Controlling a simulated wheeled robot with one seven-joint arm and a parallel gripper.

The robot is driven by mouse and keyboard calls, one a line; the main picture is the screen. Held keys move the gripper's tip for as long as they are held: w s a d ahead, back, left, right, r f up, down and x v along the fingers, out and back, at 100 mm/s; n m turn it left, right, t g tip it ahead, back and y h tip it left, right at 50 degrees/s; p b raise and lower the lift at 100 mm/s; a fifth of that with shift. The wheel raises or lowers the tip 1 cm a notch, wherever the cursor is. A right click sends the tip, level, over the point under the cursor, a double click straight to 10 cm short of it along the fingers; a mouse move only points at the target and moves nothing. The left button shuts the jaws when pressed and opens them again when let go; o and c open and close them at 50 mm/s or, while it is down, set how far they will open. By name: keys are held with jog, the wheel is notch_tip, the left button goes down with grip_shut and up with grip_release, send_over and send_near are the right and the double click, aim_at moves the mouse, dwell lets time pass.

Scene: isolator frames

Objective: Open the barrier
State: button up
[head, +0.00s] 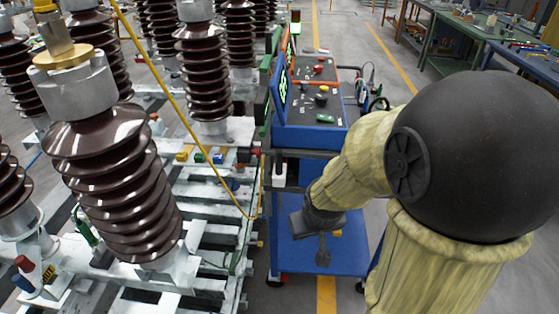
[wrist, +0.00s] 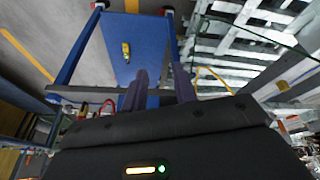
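I cannot tell any clear barrier in either view. A thin yellow line (head: 178,108), a cord or a rod, slants from the top left down to the metal frame beside the blue cart in the head view. My gripper (head: 322,250) points down in front of the cart, over its lower blue shelf, apart from the yellow line. In the wrist view its two dark fingers (wrist: 159,82) stand apart with nothing seen between them. A yellow strip (wrist: 215,80) shows right of the fingers there; I cannot tell whether it is the same line.
The blue cart (head: 310,138) carries a control panel with knobs. Its lower shelf (wrist: 145,32) holds a small yellow object (wrist: 126,50). Brown ribbed insulators (head: 115,180) on a white metal frame (head: 215,258) fill the left. Green workbenches (head: 440,65) stand at the back right.

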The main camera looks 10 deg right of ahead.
aim_at(282, 161)
jog(key=w+d+n+t+y+b, duration=0.2)
jog(key=w+d+t, duration=0.2)
jog(key=w, duration=0.4)
jog(key=w+d+n+t+y+b, duration=0.1)
jog(key=w+d+n+t+y, duration=0.1)
jog(key=w+d+t, duration=0.35)
jog(key=n+y, duration=0.1)
jog(key=y, duration=0.1)
jog(key=s+r+n+y+b, duration=0.1)
jog(key=y, duration=0.2)
jog(key=n+y, duration=0.1)
jog(key=y, duration=0.1)
jog(key=shift+s+a+r+t+b, duration=0.35)
jog(key=shift+a, duration=0.05)
jog(key=x, duration=1.7)
jog(key=shift+a+r, duration=0.15)
jog(key=shift+a, duration=0.15)
jog(key=shift+c, duration=0.4)
grip_shut()
